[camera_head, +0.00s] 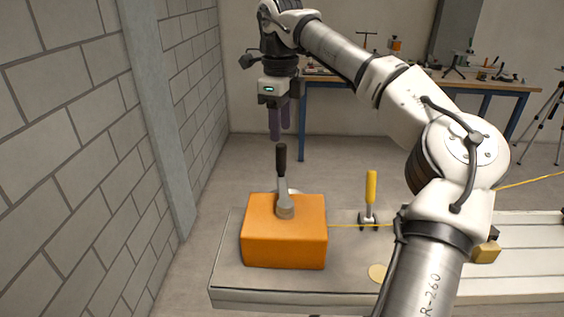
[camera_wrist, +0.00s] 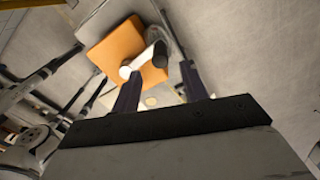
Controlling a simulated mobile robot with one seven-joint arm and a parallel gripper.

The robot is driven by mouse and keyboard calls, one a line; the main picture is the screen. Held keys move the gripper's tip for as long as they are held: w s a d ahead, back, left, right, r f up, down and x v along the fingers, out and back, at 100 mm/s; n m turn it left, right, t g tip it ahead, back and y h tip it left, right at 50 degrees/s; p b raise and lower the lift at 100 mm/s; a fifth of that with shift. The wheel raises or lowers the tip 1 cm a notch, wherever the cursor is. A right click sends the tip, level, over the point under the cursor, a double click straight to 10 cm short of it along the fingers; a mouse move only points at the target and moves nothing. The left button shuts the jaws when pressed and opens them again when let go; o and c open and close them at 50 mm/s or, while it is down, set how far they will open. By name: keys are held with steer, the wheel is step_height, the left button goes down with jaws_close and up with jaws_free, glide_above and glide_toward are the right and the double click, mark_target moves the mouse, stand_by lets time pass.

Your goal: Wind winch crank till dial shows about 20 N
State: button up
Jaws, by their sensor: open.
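The orange winch box (camera_head: 285,248) sits at the left end of a pale bench. Its grey crank arm (camera_head: 283,190) rises from a hub on the box to an upright black handle (camera_head: 281,158). My gripper (camera_head: 280,138) is open and empty, fingers pointing down, and appears just above the handle, apart from it. In the wrist view, the box (camera_wrist: 112,42) and black handle (camera_wrist: 160,54) show beyond my open fingers (camera_wrist: 160,72). I cannot make out a dial reading in either view.
A yellow cord (camera_head: 345,226) runs right from the box, past a yellow-handled lever (camera_head: 370,188). A tan disc (camera_head: 377,272) lies on the bench. A block wall (camera_head: 70,150) stands close on the left. A blue-legged table (camera_head: 330,80) with equipment stands behind.

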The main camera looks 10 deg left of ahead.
mark_target(280, 163)
step_height(280, 163, down, 10)
steer(key=shift+f+p, duration=0.1)
steer(key=shift+p, duration=0.4)
jaws_close()
